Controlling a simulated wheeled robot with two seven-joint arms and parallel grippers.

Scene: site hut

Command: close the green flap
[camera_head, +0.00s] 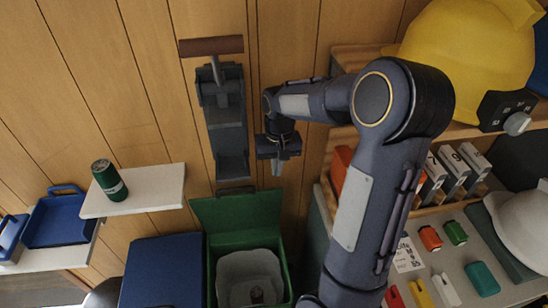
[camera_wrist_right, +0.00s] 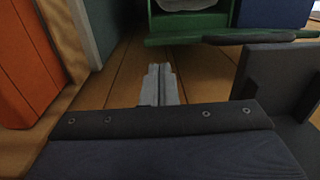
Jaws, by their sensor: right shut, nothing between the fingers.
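The green flap (camera_head: 238,210) stands raised at the back of a green bin (camera_head: 210,270), against the wooden wall, and the bin is open. Its edge and dark handle bar also show near the top of the right wrist view (camera_wrist_right: 190,40). My right gripper (camera_head: 279,168) is in the air above the right end of the flap, apart from it. Its fingertips, pressed together and empty, also show in the right wrist view (camera_wrist_right: 159,75). My left gripper is in neither view.
A pale liner (camera_head: 238,265) is in the bin. A blue lidded bin (camera_head: 162,270) stands to its left. A dark wall-mounted crusher (camera_head: 228,130) hangs above the flap. A green can (camera_head: 109,180) stands on a white shelf (camera_head: 160,188). Shelving with a yellow helmet (camera_head: 465,50) is at right.

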